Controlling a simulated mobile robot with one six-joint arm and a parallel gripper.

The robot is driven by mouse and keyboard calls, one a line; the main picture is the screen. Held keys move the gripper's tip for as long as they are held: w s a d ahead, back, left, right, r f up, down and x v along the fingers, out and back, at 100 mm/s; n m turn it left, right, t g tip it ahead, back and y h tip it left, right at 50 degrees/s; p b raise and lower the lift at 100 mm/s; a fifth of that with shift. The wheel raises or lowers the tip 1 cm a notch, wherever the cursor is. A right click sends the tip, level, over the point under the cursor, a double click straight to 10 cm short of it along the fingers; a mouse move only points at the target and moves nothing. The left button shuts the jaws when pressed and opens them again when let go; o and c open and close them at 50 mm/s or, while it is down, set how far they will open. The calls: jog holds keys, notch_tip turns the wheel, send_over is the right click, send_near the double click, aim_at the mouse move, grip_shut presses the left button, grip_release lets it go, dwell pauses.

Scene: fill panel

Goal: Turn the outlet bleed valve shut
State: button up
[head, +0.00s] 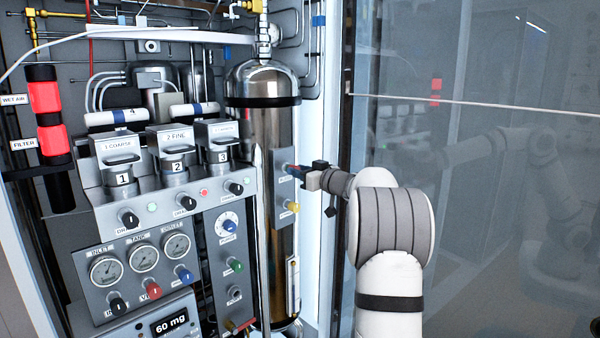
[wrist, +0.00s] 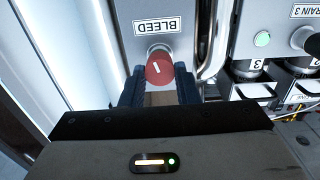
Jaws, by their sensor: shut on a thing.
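The bleed valve is a red knob (wrist: 158,69) with a short white mark, on a grey plate under a BLEED label (wrist: 158,25) that appears upside down in the wrist view. The mark looks slightly tilted from the picture's vertical. My gripper (wrist: 159,88) is shut on the knob, with one dark finger on each side of it. In the head view my gripper (head: 299,172) reaches the upper part of the small plate (head: 283,188) in front of the steel tank. The knob is mostly hidden there by the fingers.
A yellow knob (head: 293,207) sits just below on the same plate. The steel tank (head: 262,120) stands behind. A control panel with gauges (head: 145,258) and lidded canisters (head: 172,140) is to the left. A glass panel (head: 480,180) stands close on the right of my arm.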

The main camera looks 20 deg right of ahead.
jog(key=shift+f+b, duration=0.1)
jog(key=shift+b, duration=0.25)
jog(key=shift+f+n+p, duration=0.15)
jog(key=shift+n+p, duration=1.65)
jog(key=shift+n, duration=6.4)
jog(key=shift+f+n+p, duration=0.1)
jog(key=shift+n+p, duration=1.7)
jog(key=shift+n, duration=6.4)
jog(key=shift+a, duration=0.1)
jog(key=o, duration=1)
